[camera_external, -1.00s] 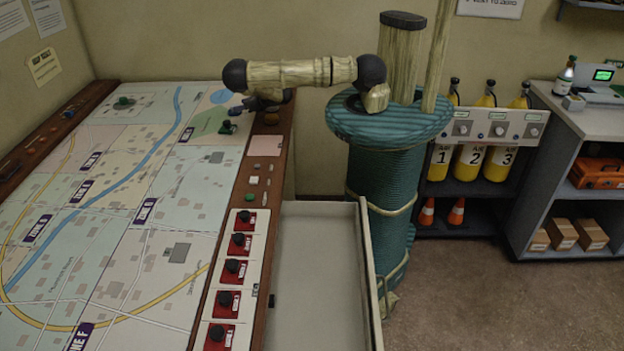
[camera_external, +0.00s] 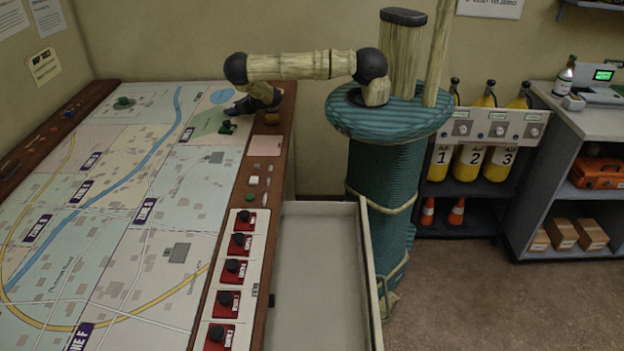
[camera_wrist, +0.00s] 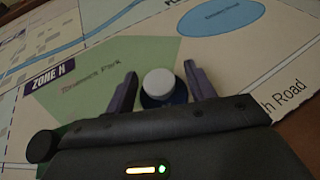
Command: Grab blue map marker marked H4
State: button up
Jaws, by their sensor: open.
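The blue map marker (camera_wrist: 177,97) shows in the wrist view as a dark blue base under a round white top. It stands on the map near the green park patch of Zone H. No H4 mark is readable on it. My gripper (camera_wrist: 158,84) is open, with one dark purple finger on each side of the marker. I cannot tell whether either finger touches it. In the external view my gripper (camera_external: 234,111) is low over the far right part of the map, and the marker cannot be made out there.
The map table (camera_external: 150,200) has a raised wooden right edge with red switch panels (camera_external: 236,270). Another green piece (camera_external: 124,102) is farther left. An open drawer (camera_external: 318,285) juts out at the right.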

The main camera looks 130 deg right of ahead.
jog(key=c, duration=1)
notch_tip(320, 180, up, 10)
jog(key=shift+b, duration=1.1)
